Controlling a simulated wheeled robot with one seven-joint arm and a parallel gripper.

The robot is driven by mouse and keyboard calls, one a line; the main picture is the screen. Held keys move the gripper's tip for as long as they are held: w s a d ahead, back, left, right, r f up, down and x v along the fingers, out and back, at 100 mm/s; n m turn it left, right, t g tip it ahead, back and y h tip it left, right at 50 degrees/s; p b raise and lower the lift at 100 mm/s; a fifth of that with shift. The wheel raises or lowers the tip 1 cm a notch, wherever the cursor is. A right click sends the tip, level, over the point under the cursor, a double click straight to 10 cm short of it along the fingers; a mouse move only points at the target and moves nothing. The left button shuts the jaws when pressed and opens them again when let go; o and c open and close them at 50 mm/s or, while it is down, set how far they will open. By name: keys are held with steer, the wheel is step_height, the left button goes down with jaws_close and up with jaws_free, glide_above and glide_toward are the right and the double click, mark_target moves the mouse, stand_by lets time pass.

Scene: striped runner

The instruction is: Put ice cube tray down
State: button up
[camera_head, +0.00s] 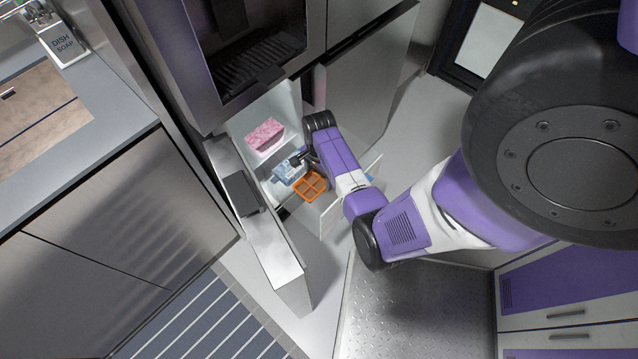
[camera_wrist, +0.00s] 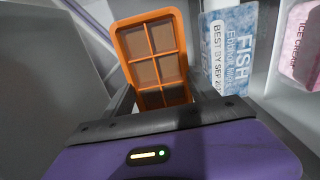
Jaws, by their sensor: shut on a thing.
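The orange ice cube tray (camera_head: 309,186) has several square compartments and is at the opening of the freezer compartment in the head view. It also shows in the wrist view (camera_wrist: 151,56), upper middle, with its near end between the fingers. My gripper (camera_wrist: 160,98) is shut on the tray. In the head view my gripper (camera_head: 300,160) is partly hidden by my purple wrist, so the finger contact is clear only in the wrist view. I cannot tell whether the tray touches a surface below it.
A blue fish package (camera_wrist: 228,50) lies right beside the tray. A pink ice cream box (camera_head: 265,137) sits farther inside the freezer (camera_head: 285,105); it shows at the right edge in the wrist view (camera_wrist: 302,45). The open freezer door (camera_head: 270,240) stands to the left.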

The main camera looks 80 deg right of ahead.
mark_target(319, 181)
steer(key=shift+f+b, duration=0.4)
steer(key=shift+f, duration=1.65)
steer(key=shift+f, duration=0.15)
steer(key=o, duration=1.7)
steer(key=shift+o, duration=0.2)
step_height(319, 181, up, 12)
steer(key=p, duration=0.2)
